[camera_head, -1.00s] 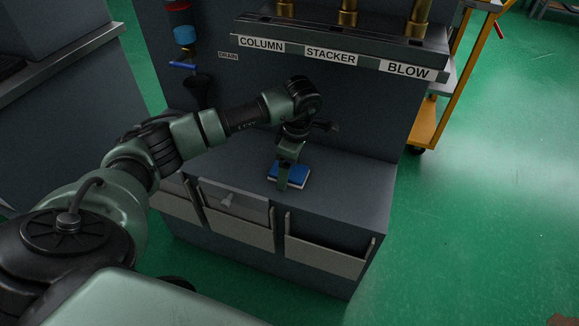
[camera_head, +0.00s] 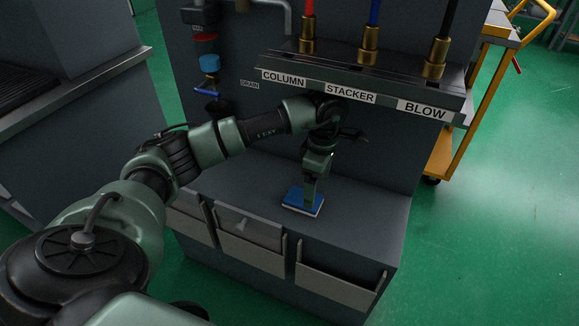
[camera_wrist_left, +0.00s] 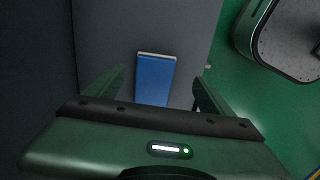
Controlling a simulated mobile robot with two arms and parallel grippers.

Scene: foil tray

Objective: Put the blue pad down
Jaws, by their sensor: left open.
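The blue pad (camera_head: 294,198), with a pale edge, lies flat on the grey ledge below the labelled panel. In the left wrist view the pad (camera_wrist_left: 154,80) shows between the fingers, with clear space on both sides. My left gripper (camera_head: 311,192) points down at the pad and partly covers it in the head view. It is open, and its fingers (camera_wrist_left: 158,76) do not touch the pad's sides in the wrist view. The exact height of the fingertips over the ledge is hard to tell. My right gripper is not in view.
The ledge (camera_head: 361,214) is bare around the pad. Its front has several open bins (camera_head: 247,228). Above runs a panel with a STACKER label (camera_head: 350,93) and brass hose fittings. A yellow cart (camera_head: 446,150) stands to the right on the green floor.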

